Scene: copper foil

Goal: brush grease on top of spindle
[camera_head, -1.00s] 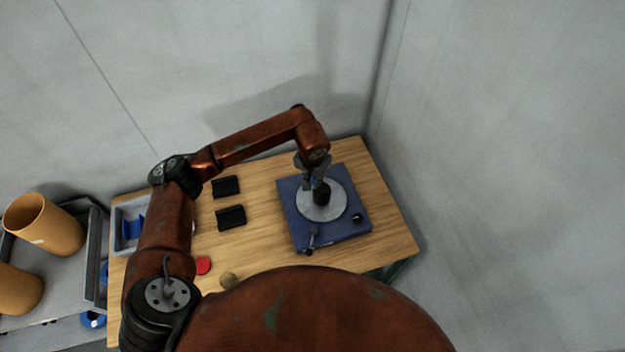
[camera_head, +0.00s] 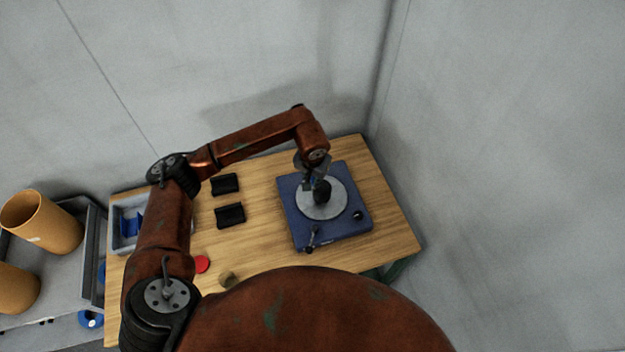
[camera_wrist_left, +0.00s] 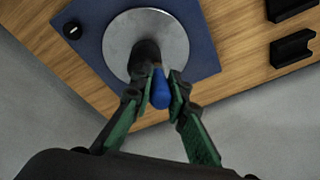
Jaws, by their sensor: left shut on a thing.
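A blue turntable base (camera_head: 352,227) carries a round grey platter (camera_head: 309,210). It also shows in the wrist view (camera_wrist_left: 203,58). A dark, roughly cylindrical piece (camera_head: 322,194) shows at the platter's middle, also in the wrist view (camera_wrist_left: 145,54). I cannot tell whether it is the spindle or part of the held tool. My left gripper (camera_head: 313,177) is over the platter, shut on a small blue piece (camera_wrist_left: 160,92), likely the brush handle. Whether brush and spindle touch is hidden. My right gripper is not in view.
Two black holders (camera_head: 230,215) stand on the wooden table (camera_head: 262,200) left of the turntable. A red disc (camera_head: 201,264) and a small brownish jar (camera_head: 228,280) lie near the front. A grey bin (camera_head: 124,240) is at the left edge. Walls stand behind and to the right.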

